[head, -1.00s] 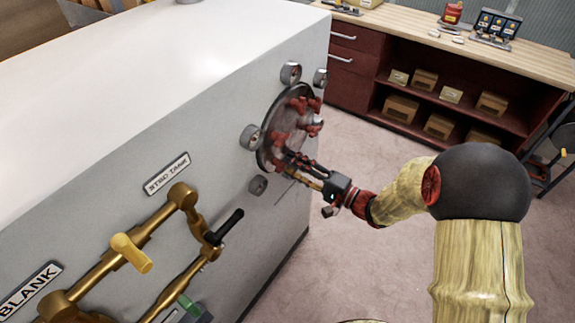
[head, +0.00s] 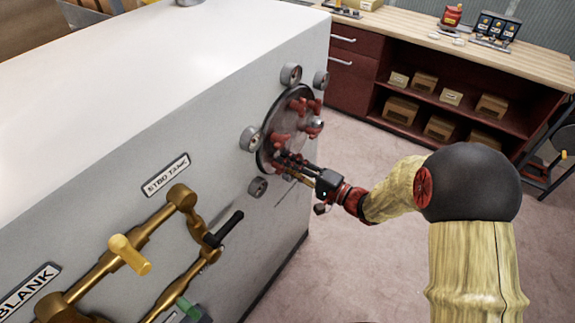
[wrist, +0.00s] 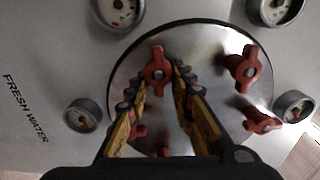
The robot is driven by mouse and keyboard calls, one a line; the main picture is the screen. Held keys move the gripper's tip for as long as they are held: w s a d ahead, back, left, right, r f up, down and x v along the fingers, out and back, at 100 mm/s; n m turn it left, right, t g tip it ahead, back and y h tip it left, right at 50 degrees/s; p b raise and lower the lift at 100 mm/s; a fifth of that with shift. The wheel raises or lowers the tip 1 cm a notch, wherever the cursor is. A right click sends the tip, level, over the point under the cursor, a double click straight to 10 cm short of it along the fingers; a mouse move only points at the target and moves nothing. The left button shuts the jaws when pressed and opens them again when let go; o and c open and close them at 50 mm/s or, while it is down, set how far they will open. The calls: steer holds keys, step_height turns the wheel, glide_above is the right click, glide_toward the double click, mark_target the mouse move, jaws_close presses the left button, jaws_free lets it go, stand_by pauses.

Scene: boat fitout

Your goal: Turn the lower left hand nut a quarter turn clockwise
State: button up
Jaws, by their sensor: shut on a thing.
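A round grey cover plate (head: 268,160) with several red wing nuts is on the side wall of the white tank housing. The plate (wrist: 205,50) fills the middle of the wrist view. The lower left nut (wrist: 158,72) stands between my fingertips. My gripper (wrist: 160,78) is shut on this nut, with one finger on each side of it. In the head view my gripper (head: 280,156) reaches the plate's lower left part, and the fingers partly hide the nut there. Other red nuts (wrist: 244,67) are to the right, and more are partly hidden behind the fingers.
Round gauges (head: 251,138) surround the plate; one gauge (wrist: 82,116) is close to its left edge in the wrist view. Brass pipes (head: 180,200) with a black-handled valve (head: 228,226) are left of my gripper. A workbench (head: 455,45) stands behind.

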steer(key=shift+f, duration=0.15)
jaws_close()
steer(key=shift+s+f+m, duration=0.1)
steer(key=shift+m, duration=0.2)
steer(key=m+p, duration=0.1)
steer(key=m, duration=0.2)
steer(key=shift+f, duration=0.2)
steer(key=m+p, duration=0.2)
steer(key=m, duration=0.3)
steer(key=shift+s+a+f+p, duration=0.15)
steer(key=shift+f+p, duration=0.1)
steer(key=shift+p, duration=0.15)
steer(key=m+p, duration=0.2)
steer(key=m, duration=0.1)
steer(key=m+p, duration=0.1)
steer(key=shift+s+a+f, duration=0.15)
steer(key=shift+s, duration=0.1)
steer(key=m+p, duration=0.1)
steer(key=m, duration=0.1)
steer(key=m+p, duration=0.1)
steer(key=m, duration=0.1)
steer(key=shift+s+a+f+p, duration=0.1)
steer(key=shift+s+a+p, duration=0.05)
steer(key=shift+p, duration=0.15)
steer(key=shift+m, duration=0.5)
